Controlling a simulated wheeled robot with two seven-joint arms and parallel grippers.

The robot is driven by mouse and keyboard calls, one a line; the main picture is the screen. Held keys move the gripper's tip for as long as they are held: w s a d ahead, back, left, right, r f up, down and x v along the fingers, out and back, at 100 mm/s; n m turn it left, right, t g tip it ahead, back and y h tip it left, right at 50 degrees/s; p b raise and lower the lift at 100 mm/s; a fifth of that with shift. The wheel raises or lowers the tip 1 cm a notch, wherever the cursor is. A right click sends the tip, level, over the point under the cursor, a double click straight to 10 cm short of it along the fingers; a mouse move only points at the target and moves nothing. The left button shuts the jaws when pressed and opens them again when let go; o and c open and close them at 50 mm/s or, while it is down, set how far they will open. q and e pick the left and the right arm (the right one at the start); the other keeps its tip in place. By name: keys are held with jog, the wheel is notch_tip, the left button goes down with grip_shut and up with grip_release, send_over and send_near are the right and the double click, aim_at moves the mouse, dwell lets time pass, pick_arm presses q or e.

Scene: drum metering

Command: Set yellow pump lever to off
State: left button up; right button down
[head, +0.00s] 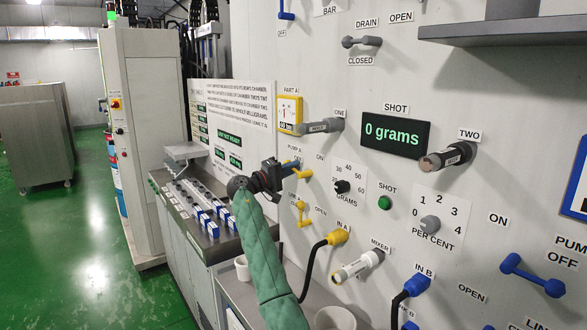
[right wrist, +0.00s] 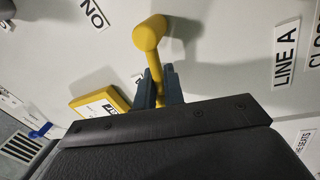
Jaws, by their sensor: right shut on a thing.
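The yellow pump lever (head: 305,173) is on the grey wall panel, below the PUMP A label and near the ON label. My right gripper (head: 291,168) is at it, its arm in a green sleeve coming up from the bottom. In the right wrist view the lever's yellow rounded end (right wrist: 149,33) sticks out past the blue-grey fingers (right wrist: 160,88), which are closed around its shaft. The OFF label is not readable near my gripper. My left gripper is not in view.
A second yellow lever (head: 303,214) sits just below, by the OPEN label. A grey handle (head: 320,126) marked ONE is above, and a black dial (head: 342,187) is to the right. A bench with blue-and-white blocks (head: 205,218) stands at the left.

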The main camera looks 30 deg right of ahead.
jog(key=shift+w+f+n+t, duration=0.15)
jog(key=shift+n+t, duration=0.15)
jog(key=shift+n, duration=1.1)
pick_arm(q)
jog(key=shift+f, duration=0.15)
pick_arm(e)
jog(key=shift+f+n, duration=0.1)
jog(key=shift+n, duration=0.2)
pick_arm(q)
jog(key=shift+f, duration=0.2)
pick_arm(e)
jog(key=shift+f, duration=0.1)
jog(key=c, duration=1.7)
grip_release()
jog(key=shift+o, duration=0.6)
jog(key=shift+w+f, duration=0.25)
jog(key=shift+f, duration=0.1)
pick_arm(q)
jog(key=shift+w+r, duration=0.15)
pick_arm(e)
jog(key=shift+s, duration=0.1)
